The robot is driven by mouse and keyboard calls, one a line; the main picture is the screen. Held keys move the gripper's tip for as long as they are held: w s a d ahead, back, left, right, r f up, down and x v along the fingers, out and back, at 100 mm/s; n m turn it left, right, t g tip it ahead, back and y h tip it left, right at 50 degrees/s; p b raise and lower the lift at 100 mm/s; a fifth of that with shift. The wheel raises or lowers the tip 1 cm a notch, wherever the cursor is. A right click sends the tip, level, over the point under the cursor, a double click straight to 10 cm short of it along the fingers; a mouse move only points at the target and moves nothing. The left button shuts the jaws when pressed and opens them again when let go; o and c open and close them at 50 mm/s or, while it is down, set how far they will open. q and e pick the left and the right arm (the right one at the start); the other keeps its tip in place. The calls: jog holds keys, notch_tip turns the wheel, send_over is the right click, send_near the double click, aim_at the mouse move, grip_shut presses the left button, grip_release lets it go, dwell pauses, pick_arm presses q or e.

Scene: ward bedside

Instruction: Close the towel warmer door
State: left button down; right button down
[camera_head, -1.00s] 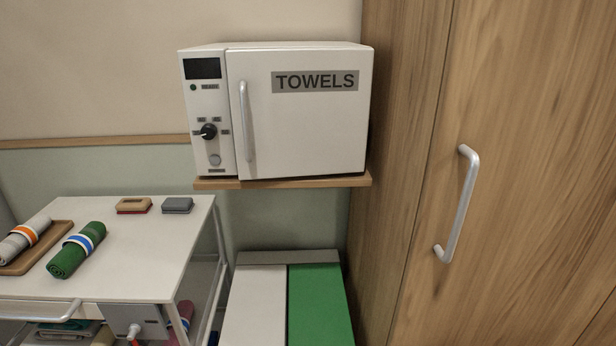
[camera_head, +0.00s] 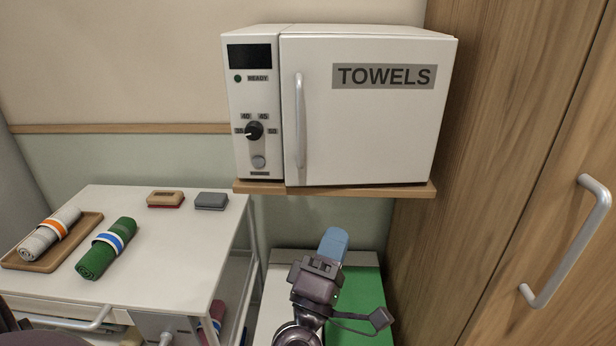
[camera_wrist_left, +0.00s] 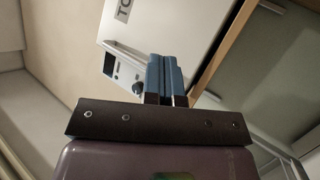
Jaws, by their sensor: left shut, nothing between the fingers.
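The towel warmer (camera_head: 252,100) is a white box on a wooden shelf, with a control panel at its left. Its door (camera_head: 370,130), labelled TOWELS, covers the front and looks flush or nearly so with the panel; I cannot tell whether a small gap remains. The vertical handle (camera_head: 300,120) is on the door's left side. My left gripper (camera_head: 332,243) is below the shelf, fingers up, shut and empty, apart from the door. In the left wrist view its blue fingers (camera_wrist_left: 165,78) are together, with the door (camera_wrist_left: 165,25) and handle (camera_wrist_left: 126,52) beyond. My right gripper is out of view.
The wooden shelf (camera_head: 350,190) sticks out under the warmer. A tall wooden cabinet (camera_head: 500,130) stands close at the right. A white cart (camera_head: 170,250) with rolled towels is at the left. A white and green bin (camera_head: 372,290) is below.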

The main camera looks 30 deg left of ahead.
pick_arm(q)
notch_tip(320, 180, up, 4)
jog(key=a+n+g+y, duration=0.2)
jog(key=a+n+y, duration=0.1)
jog(key=n+y, duration=0.55)
jog(key=n+g+h+p, duration=0.1)
jog(key=n+g+p, duration=0.2)
jog(key=n+g, duration=0.9)
send_near(302, 177)
jog(key=w+a+n+t, duration=0.1)
jog(key=w+a+f+n+t, duration=0.1)
jog(key=a, duration=0.1)
jog(key=w+a+f+n+t, duration=0.1)
jog(key=w+a+t, duration=0.1)
jog(key=shift+f+n, duration=0.2)
jog(key=shift+n, duration=0.15)
jog(key=shift+w+a, duration=0.25)
jog(key=shift+w, duration=0.15)
